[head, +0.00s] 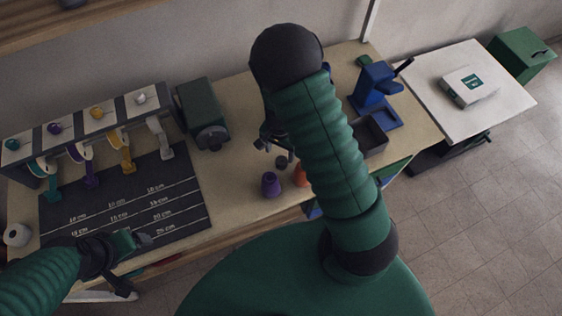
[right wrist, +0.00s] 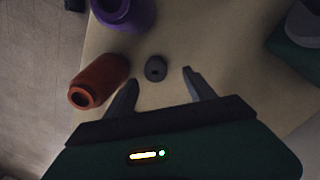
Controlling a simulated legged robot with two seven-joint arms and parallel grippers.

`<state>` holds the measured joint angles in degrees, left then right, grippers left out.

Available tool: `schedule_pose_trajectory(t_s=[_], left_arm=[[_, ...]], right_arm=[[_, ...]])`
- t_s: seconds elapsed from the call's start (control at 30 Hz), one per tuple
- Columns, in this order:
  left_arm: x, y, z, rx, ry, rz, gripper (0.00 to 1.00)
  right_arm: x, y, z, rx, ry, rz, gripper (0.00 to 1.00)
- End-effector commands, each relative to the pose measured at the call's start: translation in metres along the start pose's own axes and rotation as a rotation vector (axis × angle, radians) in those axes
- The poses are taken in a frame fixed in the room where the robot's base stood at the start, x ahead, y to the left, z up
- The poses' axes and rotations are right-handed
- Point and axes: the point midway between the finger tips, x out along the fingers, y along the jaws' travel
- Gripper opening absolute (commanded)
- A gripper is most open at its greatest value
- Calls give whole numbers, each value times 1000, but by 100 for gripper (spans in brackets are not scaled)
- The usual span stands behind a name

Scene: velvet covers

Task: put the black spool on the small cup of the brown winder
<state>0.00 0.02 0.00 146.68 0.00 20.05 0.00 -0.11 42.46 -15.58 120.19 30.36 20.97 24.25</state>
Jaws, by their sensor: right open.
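A small black spool (head: 281,162) stands on the tan table, just behind a purple spool (head: 270,185). In the right wrist view the black spool (right wrist: 155,68) lies in front of the open jaws, roughly between the fingertip lines. My right gripper (head: 275,146) is open and empty, over the table by the black spool; its fingers also show in the right wrist view (right wrist: 160,82). My left gripper (head: 138,240) is over the front of the dark mat; its jaw state is unclear. I cannot make out a brown winder; my right arm hides part of the table.
An orange spool (right wrist: 100,80) lies close to the right gripper's left finger. A dark green machine (head: 203,115), a blue device (head: 373,88) and a dark tray (head: 375,138) stand on the table. A marked dark mat (head: 120,200) covers the left.

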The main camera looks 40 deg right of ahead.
Motion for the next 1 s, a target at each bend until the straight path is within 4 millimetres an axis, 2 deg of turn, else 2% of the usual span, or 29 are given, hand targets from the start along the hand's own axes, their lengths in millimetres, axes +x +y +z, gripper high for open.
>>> schedule_pose_trajectory(t_s=[0.23, 0.33, 0.5, 1.0], left_arm=[[-3, 0, -1, 0, 0, 0, 78], [-3, 0, -1, 0, 0, 0, 78], [-3, 0, -1, 0, 0, 0, 78], [-3, 0, -1, 0, 0, 0, 78]], right_arm=[[42, 6, -1, 2, -3, 2, 63], [49, 5, -1, 1, -1, 1, 63], [49, 5, -1, 0, -1, 0, 63], [49, 5, -1, -1, -1, 1, 0]])
